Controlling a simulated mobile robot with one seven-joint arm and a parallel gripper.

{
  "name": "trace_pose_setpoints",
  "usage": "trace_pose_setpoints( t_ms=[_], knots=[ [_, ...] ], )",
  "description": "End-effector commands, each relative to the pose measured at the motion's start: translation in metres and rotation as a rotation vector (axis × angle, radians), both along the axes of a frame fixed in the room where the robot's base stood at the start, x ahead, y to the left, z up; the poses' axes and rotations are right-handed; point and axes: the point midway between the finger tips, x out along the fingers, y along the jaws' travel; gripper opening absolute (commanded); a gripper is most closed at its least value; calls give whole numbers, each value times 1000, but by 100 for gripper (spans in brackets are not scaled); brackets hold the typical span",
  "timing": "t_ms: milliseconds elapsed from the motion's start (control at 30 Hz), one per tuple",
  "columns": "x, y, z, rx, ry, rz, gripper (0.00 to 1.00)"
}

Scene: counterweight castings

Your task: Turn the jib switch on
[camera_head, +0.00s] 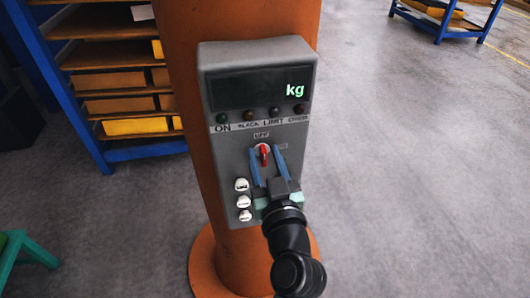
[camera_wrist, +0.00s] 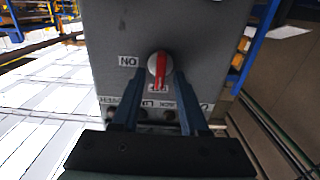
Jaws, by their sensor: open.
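The jib switch (camera_head: 264,151) is a white round knob with a red lever on the front of a grey panel box (camera_head: 222,172). It also shows in the wrist view (camera_wrist: 160,68), where the lever points at a label that looks like OFF (camera_wrist: 158,88). An ON label (camera_wrist: 128,61) sits off to one side of the knob. My gripper (camera_head: 266,158) is open, its two blue fingers on either side of the knob. In the wrist view my gripper (camera_wrist: 157,80) has a finger on each side of the lever. I cannot tell whether they touch it.
The box is fixed to an orange column (camera_head: 185,30). It has a dark kg display (camera_head: 255,90), a row of small lamps and several white knobs (camera_head: 243,201) at lower left. A blue shelf rack (camera_head: 145,151) stands behind left.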

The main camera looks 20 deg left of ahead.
Motion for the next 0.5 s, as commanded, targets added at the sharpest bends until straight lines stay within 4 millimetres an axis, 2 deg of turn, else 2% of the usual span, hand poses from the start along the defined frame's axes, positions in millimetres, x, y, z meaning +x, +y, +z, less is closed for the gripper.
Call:
trace_pose_setpoints(
  t_ms=[267, 500],
  knots=[
    [0, 1, 0, 1, -1, 0, 42],
    [0, 0, 0, 0, 0, 0, 0]
  ],
)
